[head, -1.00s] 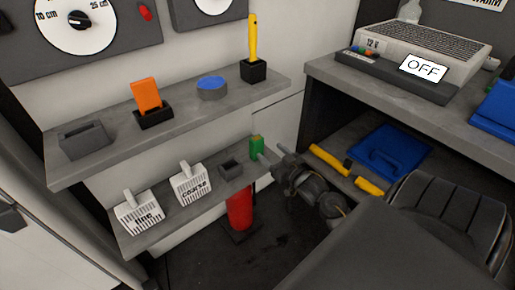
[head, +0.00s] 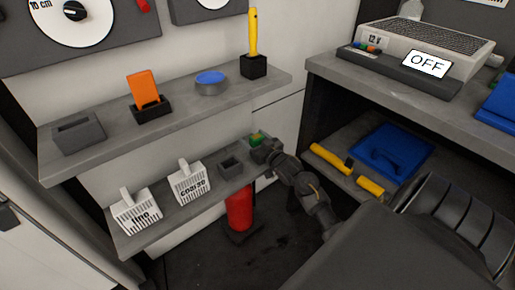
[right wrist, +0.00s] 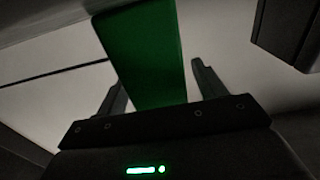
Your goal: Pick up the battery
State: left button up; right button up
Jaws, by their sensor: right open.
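The battery appears to be the green block (head: 257,138) at the right end of the lower shelf, partly hidden by my right gripper. In the right wrist view the green block (right wrist: 150,50) stretches from the top edge down between the two fingers. My right gripper (head: 259,150) is open at the block, one finger on each side. The left finger looks close to the block, and a gap shows at the right finger. I cannot tell whether either touches it. My left gripper is not in view.
The lower shelf (head: 150,225) also holds a small dark holder (head: 231,166) and two white labelled baskets (head: 190,183). The upper shelf (head: 190,120) hangs above. A red cylinder (head: 239,211) stands below. A workbench (head: 330,68) with yellow-handled items and a blue case (head: 392,152) is at right.

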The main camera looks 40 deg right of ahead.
jog(key=shift+w, duration=0.15)
jog(key=c, duration=1.1)
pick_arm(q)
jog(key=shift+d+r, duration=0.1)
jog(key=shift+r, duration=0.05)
pick_arm(e)
jog(key=shift+r, duration=0.1)
jog(key=shift+c, duration=0.8)
